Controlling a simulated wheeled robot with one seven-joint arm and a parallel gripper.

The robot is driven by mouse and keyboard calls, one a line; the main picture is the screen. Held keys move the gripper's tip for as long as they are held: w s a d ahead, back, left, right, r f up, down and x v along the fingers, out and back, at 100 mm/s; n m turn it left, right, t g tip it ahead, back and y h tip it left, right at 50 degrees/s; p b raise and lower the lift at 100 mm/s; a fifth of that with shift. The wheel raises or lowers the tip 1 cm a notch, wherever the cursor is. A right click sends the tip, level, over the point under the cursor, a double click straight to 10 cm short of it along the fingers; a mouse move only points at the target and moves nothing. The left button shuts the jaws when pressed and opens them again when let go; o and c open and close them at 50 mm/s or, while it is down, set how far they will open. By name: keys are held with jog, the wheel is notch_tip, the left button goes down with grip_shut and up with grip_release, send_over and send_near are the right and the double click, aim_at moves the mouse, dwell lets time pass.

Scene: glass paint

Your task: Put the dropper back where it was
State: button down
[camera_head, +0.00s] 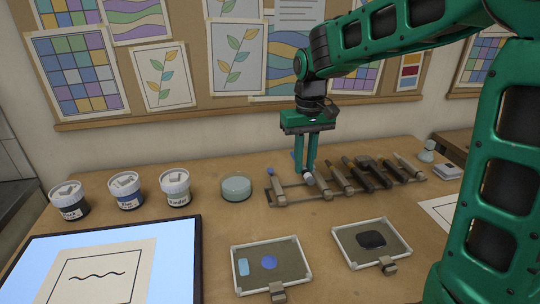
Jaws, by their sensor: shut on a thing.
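The tool rack (294,196) stands on the table behind the two small trays and bears a row of slanted tools. My gripper (306,172) points down over the left part of the rack. Its fingers are shut on a slim tool with a pale rounded end, which I take to be the dropper (318,187). The dropper lies slanted at the rack, between a blue-ended tool (276,187) on its left and dark-handled tools on its right. The fingers partly hide its upper end. I cannot tell whether it rests fully in its slot.
Several tools (362,178) fill the rack rightward. A round glass dish (236,187) and lidded paint jars (175,188) stand left. Two framed trays (271,265) (371,243) and a light panel (196,262) lie in front. A pinboard (197,103) hangs behind.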

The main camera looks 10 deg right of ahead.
jog(key=shift+w, duration=0.4)
jog(key=shift+a, duration=0.15)
jog(key=shift+f, duration=2.4)
jog(key=shift+a, duration=0.1)
jog(key=shift+s+f, duration=0.15)
jog(key=shift+f, duration=0.35)
jog(key=c, duration=1.6)
grip_release()
